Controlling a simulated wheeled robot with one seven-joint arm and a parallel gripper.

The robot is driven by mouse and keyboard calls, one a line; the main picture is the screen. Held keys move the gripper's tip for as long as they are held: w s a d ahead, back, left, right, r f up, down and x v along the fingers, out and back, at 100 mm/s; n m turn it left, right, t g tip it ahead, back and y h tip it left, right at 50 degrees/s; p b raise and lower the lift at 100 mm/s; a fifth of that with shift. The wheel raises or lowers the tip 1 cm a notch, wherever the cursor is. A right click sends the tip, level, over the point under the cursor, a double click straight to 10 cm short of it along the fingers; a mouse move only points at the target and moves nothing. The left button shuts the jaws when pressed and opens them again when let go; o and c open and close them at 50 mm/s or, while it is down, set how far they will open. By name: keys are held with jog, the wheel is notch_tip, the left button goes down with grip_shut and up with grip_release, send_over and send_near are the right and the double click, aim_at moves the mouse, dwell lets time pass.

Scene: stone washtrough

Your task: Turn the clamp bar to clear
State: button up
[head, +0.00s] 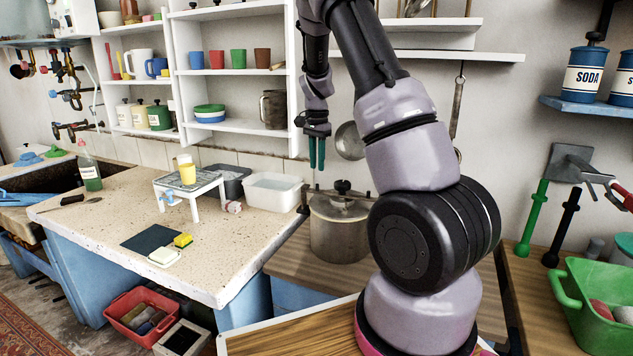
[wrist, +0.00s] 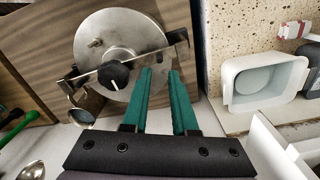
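A steel pot (head: 338,238) with a lid stands on the wooden counter in the head view, partly behind my arm. A clamp bar (wrist: 140,60) lies across the lid (wrist: 118,38), with a black knob (wrist: 113,75) at its middle; the knob also shows in the head view (head: 342,187). In the wrist view the bar slants from lower left to upper right, its dark ends at the rim. My gripper (wrist: 160,72), with green fingers, is open and empty. In the head view my gripper (head: 316,166) hangs above the pot, fingers down, apart from the bar.
A ladle (head: 349,141) hangs on the wall behind the pot. A white basin (head: 272,192) and a small white stand (head: 190,186) are on the stone counter at left. A green crate (head: 590,310) is at right. Shelves (head: 235,72) line the back wall.

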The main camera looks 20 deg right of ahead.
notch_tip(320, 180, down, 7)
jog(key=shift+r, duration=0.2)
grip_shut()
dwell(1.5)
